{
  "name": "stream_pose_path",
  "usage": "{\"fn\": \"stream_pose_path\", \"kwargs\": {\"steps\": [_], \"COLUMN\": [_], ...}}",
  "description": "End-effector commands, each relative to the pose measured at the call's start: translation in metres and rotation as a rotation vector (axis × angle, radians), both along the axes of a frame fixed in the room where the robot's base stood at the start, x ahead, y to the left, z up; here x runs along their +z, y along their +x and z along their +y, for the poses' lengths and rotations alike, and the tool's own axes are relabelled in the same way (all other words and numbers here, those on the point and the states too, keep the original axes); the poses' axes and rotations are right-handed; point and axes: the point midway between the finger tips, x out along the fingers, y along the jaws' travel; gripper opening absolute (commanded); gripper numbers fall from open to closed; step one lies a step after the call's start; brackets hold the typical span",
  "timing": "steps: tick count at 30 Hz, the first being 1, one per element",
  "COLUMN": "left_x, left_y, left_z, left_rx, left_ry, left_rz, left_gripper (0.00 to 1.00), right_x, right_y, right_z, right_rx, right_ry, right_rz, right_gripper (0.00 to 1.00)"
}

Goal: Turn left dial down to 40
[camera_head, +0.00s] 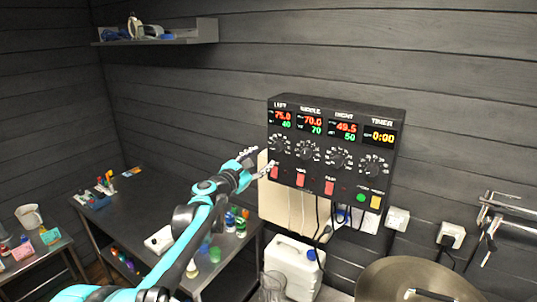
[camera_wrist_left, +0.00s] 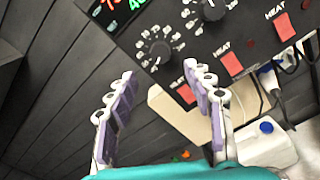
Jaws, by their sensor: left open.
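The black control box (camera_head: 330,108) hangs on the wall with a row of dials. The left dial (camera_head: 279,143) is a black knob with white marks, under a display (camera_head: 281,119) reading 75.0 in red and 40 in green. The left dial also shows in the left wrist view (camera_wrist_left: 158,50), beyond the fingertips. My left gripper (camera_head: 259,162) is just left of and below this dial, apart from it. In the left wrist view, its fingers (camera_wrist_left: 158,82) are spread with nothing between them. My right gripper is not in view.
Red switches (camera_head: 300,180) sit below the dials. The middle dial (camera_head: 308,150) is close on the right. Cables hang under the box above a white canister (camera_head: 292,268). A dark table (camera_head: 165,195) with small bottles stands left; a large metal pot (camera_head: 415,280) is at lower right.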

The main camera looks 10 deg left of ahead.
Motion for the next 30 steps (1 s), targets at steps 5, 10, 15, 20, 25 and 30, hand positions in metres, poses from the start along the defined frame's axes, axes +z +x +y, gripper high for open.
{"fn": "stream_pose_path", "kwargs": {"steps": [5, 10, 15, 20, 25, 30], "left_x": [0.000, 0.000, 0.000, -0.009, -0.065, -0.158], "left_y": [-0.023, -0.028, -0.028, -0.036, -0.086, -0.169], "left_z": [0.008, 0.009, 0.009, 0.001, -0.042, -0.085], "left_rx": [0.001, 0.000, 0.000, -0.014, -0.110, -0.291], "left_ry": [0.000, 0.000, 0.000, 0.048, 0.383, 0.895], "left_rz": [0.000, 0.000, 0.000, 0.002, 0.006, -0.002], "left_gripper": [0.52, 0.52, 0.52, 0.52, 0.52, 0.52], "right_x": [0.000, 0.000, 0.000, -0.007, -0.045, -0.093], "right_y": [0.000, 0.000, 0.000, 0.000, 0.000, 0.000], "right_z": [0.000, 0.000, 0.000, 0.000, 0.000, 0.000], "right_rx": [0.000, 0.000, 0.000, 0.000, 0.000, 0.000], "right_ry": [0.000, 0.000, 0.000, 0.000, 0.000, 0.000], "right_rz": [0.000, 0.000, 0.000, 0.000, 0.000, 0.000], "right_gripper": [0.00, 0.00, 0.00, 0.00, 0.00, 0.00]}}
